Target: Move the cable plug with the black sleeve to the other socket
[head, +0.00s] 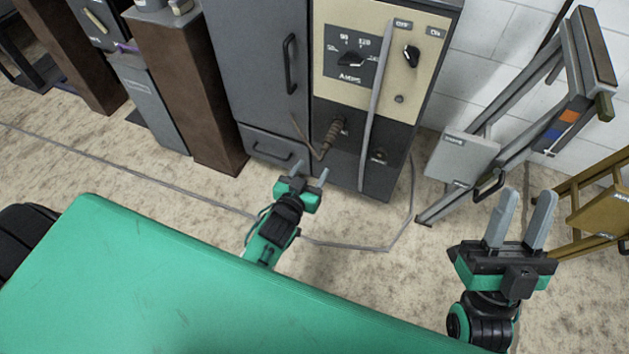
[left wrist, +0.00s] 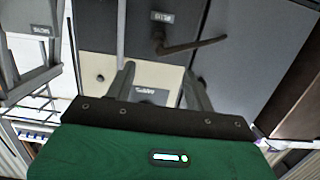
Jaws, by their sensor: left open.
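The plug with a dark ribbed sleeve (head: 334,131) sits in the left socket on the dark lower part of the cabinet front. A thin brown lead bends down from it, then up to the left. The plug and lead also show in the left wrist view (left wrist: 160,42). The other socket (head: 379,156) is lower right, beyond a long grey bar, and looks empty. My left gripper (head: 311,173) is open and empty, in front of and below the plug, apart from it. My right gripper (head: 527,197) is open and empty at the right, away from the cabinet.
The grey bar (head: 376,90) crosses the panel from top to bottom, between the sockets. The cream panel (head: 400,80) carries knobs. A grey cable (head: 345,246) lies on the floor. A folded grey ladder (head: 540,130) and a yellow one (head: 600,212) stand at the right.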

